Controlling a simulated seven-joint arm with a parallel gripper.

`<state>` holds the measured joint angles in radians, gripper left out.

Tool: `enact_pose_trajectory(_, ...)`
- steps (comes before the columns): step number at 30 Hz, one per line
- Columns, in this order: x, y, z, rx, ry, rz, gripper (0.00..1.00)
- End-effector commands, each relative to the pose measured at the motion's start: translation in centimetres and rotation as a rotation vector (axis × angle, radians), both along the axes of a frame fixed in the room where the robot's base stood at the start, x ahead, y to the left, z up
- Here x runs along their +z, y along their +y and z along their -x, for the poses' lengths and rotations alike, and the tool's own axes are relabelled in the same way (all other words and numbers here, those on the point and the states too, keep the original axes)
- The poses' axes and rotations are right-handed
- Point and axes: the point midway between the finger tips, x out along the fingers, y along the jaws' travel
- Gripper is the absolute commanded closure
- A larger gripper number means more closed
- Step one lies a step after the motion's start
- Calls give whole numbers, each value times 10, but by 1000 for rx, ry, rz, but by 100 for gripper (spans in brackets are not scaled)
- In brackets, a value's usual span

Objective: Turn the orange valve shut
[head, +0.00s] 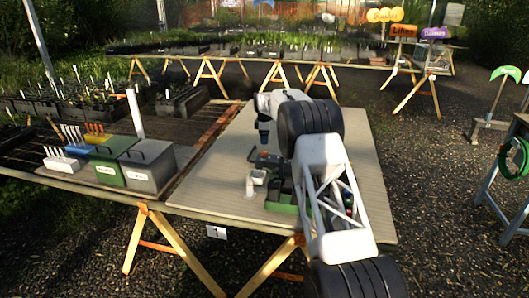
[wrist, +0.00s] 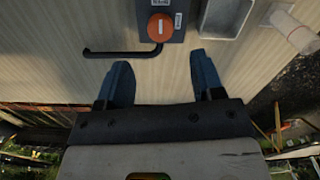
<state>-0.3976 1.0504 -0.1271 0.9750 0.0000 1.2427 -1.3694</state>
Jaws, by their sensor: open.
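The orange valve (wrist: 160,27) is a round knob with a pale bar mark across its face. In the head view the dark block (head: 268,161) lies on the board below my gripper. My gripper (wrist: 161,80) is open, with its two blue fingers apart and nothing visible between them. The valve is ahead of the gap between the fingers, apart from both.
A white tray (wrist: 223,18) and a white cylinder (wrist: 292,32) lie right of the block in the wrist view. A green tray (head: 281,208) stands nearer the front edge, partly behind my arm. Lidded bins (head: 148,166) stand left.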

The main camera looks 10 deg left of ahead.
Motion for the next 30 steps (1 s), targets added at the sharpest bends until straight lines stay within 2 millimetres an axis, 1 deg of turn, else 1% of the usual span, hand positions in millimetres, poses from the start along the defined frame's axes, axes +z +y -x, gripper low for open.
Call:
enact_pose_trajectory(8,-1,0,0,0,1,0,39)
enact_pose_trajectory(14,-10,0,0,-1,2,0,39)
enact_pose_trajectory(30,-68,0,1,-1,2,1,39)
